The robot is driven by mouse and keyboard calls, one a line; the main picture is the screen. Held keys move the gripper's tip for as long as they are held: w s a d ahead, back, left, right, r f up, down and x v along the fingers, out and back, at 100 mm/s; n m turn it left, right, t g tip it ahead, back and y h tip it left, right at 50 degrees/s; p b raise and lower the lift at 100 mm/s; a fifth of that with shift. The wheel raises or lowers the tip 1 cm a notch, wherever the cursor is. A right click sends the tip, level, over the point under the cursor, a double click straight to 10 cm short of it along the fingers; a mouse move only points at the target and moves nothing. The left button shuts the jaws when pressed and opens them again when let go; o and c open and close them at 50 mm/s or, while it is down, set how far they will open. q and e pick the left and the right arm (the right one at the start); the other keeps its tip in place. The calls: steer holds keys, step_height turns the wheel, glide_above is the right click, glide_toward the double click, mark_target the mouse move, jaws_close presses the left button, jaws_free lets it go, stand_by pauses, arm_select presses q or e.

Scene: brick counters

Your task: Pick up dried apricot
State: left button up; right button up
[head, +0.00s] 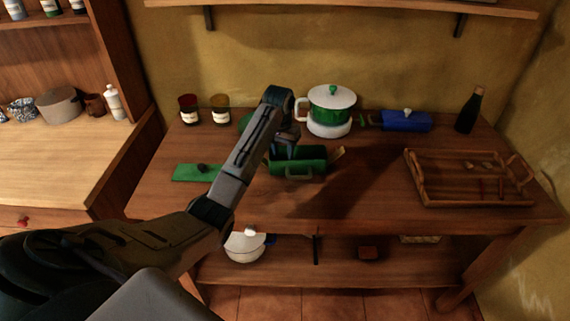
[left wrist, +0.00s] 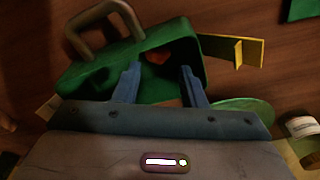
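A small orange-red piece (left wrist: 157,57), which may be the dried apricot, shows inside a green handled container (left wrist: 95,76) in the left wrist view. The container stands on the wooden table in the head view (head: 302,168). My left gripper (left wrist: 160,82) is open, with its two blue fingers apart over the container's opening and the orange-red piece beyond them, between their tips. In the head view the gripper (head: 286,150) reaches down at the container, and the piece cannot be made out there. My right gripper is not in view.
A green board (head: 190,174) with a small dark item lies left of the container. A wooden tray (head: 437,198) is at right. Table between is clear.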

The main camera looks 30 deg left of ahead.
arm_select(q)
steer(key=f+p, duration=0.1)
steer(key=f, duration=0.1)
steer(key=w+f, duration=0.1)
steer(key=f, duration=0.1)
steer(key=shift+f+p, duration=0.3)
steer(key=shift+p, duration=0.05)
steer(key=shift+f, duration=0.35)
steer(key=c, duration=0.6)
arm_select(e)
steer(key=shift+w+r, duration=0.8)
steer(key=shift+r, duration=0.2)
